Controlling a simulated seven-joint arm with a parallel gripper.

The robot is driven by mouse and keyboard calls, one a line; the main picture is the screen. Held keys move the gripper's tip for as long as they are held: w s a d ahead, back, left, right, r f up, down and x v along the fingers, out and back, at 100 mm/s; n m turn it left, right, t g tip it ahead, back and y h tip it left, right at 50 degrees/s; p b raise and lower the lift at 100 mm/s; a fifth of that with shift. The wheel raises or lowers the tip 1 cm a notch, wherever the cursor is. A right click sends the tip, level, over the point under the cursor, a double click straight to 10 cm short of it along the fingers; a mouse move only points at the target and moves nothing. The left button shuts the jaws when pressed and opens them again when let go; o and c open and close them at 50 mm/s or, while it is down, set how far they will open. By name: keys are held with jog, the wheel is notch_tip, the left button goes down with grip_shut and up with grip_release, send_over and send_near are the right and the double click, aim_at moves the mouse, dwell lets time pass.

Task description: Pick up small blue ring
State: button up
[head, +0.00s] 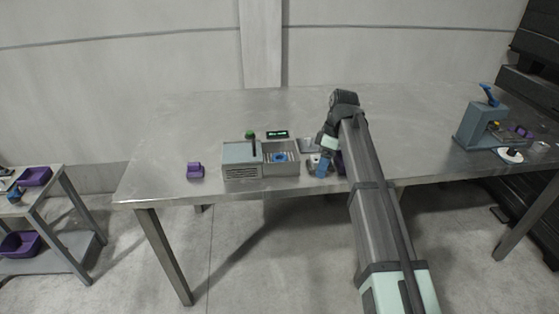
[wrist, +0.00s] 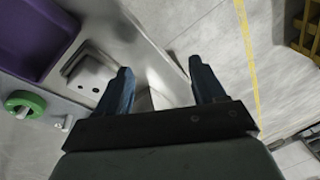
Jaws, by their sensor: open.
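A small blue ring-like piece (head: 280,157) lies in the open right-hand bay of the grey tunnel washer (head: 240,171), in the head view. It does not show in the wrist view. My gripper (head: 322,166) is just right of the washer, near the table's front edge, with its blue fingers pointing down. In the wrist view my gripper (wrist: 162,82) has its two fingers wide apart, with nothing between them. My arm hides part of the table behind it.
A purple block (head: 195,170) sits to the left. A blue-grey press-like device (head: 481,127) stands far right. The wrist view shows a purple bin (wrist: 28,35), a green ring (wrist: 25,103) and a metal block (wrist: 90,73).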

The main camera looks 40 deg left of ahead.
jog(key=a+r+n+t, duration=0.1)
jog(key=a+r+n, duration=0.1)
jog(key=a+r, duration=0.45)
jog(key=a+r+n+t, duration=0.1)
jog(key=a+r, duration=0.3)
jog(key=a, duration=0.6)
send_over(281, 154)
jog(key=s+d, duration=0.1)
jog(key=s, duration=0.1)
jog(key=shift+h, duration=0.4)
notch_tip(281, 154, down, 8)
jog(key=shift+d+f, duration=0.15)
jog(key=shift+f, duration=0.05)
jog(key=shift+w+f, duration=0.15)
jog(key=shift+f, duration=2.7)
jog(key=c, duration=0.9)
notch_tip(281, 154, up, 9)
jog(key=w+d, duration=1.5)
jog(key=d, duration=0.4)
jog(key=shift+w+f, duration=0.3)
